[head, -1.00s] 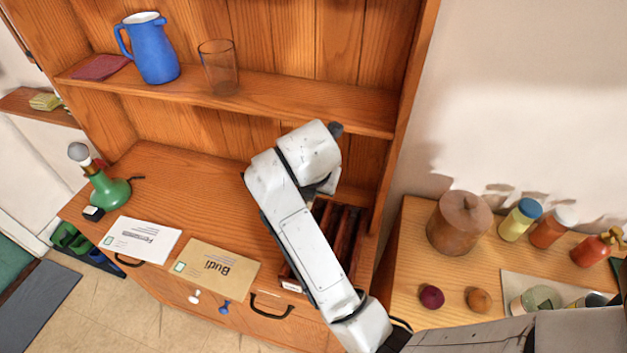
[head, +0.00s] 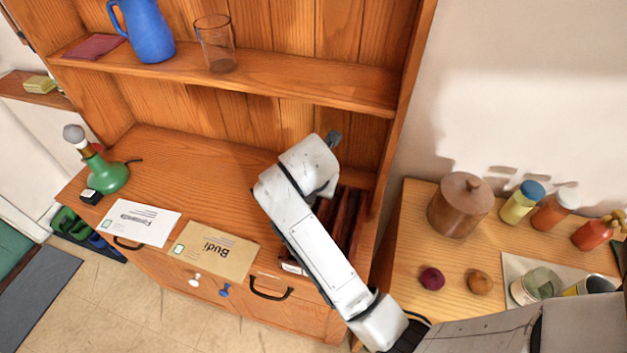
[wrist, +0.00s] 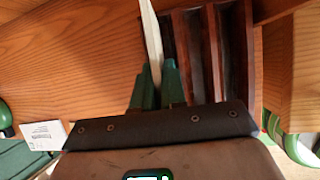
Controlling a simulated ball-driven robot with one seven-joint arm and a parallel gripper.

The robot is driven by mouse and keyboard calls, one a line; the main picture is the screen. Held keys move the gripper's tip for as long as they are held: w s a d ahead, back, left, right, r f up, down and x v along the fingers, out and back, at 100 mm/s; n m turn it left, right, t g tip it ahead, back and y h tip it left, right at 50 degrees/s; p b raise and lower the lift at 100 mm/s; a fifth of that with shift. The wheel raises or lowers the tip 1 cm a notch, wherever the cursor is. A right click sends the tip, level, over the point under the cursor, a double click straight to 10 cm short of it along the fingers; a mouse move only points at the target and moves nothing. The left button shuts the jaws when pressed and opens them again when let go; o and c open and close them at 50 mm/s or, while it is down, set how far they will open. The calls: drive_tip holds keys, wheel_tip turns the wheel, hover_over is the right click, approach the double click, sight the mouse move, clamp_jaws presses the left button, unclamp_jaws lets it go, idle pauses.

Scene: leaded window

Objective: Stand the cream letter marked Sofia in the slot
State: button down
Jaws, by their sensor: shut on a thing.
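My gripper (wrist: 156,88) shows in the wrist view with green fingers shut on a thin cream letter (wrist: 152,42), seen edge-on. Its marking cannot be read from this angle. The dark wooden rack (wrist: 204,50) with upright dividers stands just right of the letter. The letter looks upright beside the rack's left dividers; I cannot tell whether its lower edge is inside a slot. In the head view the rack (head: 350,222) is partly covered by my arm, which hides my gripper and the held letter.
A white letter (head: 138,222) and a tan letter marked Budi (head: 214,250) lie on the cabinet top's front. A shelf (head: 270,82) with a blue jug (head: 147,30) and a glass (head: 215,45) hangs above. The cabinet's side post (head: 400,130) is close right.

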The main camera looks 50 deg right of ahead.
drive_tip(key=shift+f, duration=1.7)
drive_tip(key=c, duration=1.1)
unclamp_jaws()
drive_tip(key=v, duration=1)
drive_tip(key=shift+r, duration=0.35)
drive_tip(key=shift+s+a, duration=0.15)
drive_tip(key=shift+a, duration=0.05)
